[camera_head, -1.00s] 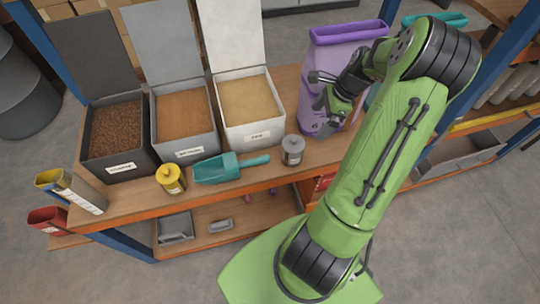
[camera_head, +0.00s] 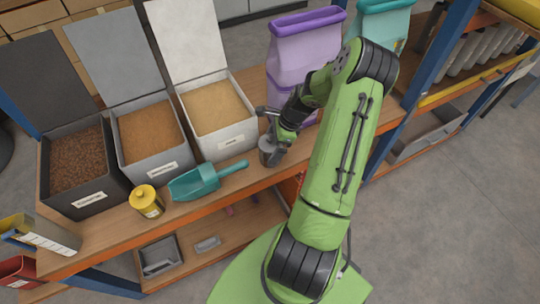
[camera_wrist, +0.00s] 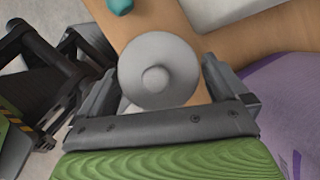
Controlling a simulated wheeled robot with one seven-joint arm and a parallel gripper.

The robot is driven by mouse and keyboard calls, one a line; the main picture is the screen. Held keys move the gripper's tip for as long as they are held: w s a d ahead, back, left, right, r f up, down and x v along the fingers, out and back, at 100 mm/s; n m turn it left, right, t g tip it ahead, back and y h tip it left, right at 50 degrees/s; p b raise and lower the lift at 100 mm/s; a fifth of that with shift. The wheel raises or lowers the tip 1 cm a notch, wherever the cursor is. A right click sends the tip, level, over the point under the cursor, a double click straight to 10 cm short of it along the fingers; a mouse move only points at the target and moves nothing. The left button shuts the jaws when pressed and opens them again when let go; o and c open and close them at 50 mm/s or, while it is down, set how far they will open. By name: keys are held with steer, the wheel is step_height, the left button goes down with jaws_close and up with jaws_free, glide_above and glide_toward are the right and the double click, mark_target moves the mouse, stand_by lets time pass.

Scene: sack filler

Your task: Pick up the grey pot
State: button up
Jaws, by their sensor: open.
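The grey pot (camera_head: 268,152) stands on the wooden shelf in front of the white bin, right of the teal scoop. In the wrist view the pot (camera_wrist: 158,72) shows from above as a round grey lid with a knob. My gripper (camera_head: 273,128) is at the pot's upper part in the head view and partly covers it. In the wrist view my gripper (camera_wrist: 160,85) is open, with one finger on each side of the lid. I cannot tell whether the fingers touch the pot.
The teal scoop (camera_head: 195,182) and a yellow pot (camera_head: 146,201) lie to the left. The white bin (camera_head: 222,135) stands close behind the grey pot. A purple sack (camera_head: 300,55) stands behind my arm, and it fills the right of the wrist view (camera_wrist: 275,105).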

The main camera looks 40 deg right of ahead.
steer(key=shift+x, duration=1.2)
steer(key=shift+r, duration=0.15)
steer(key=shift+c, duration=0.6)
steer(key=shift+d, duration=0.1)
steer(key=c, duration=0.8)
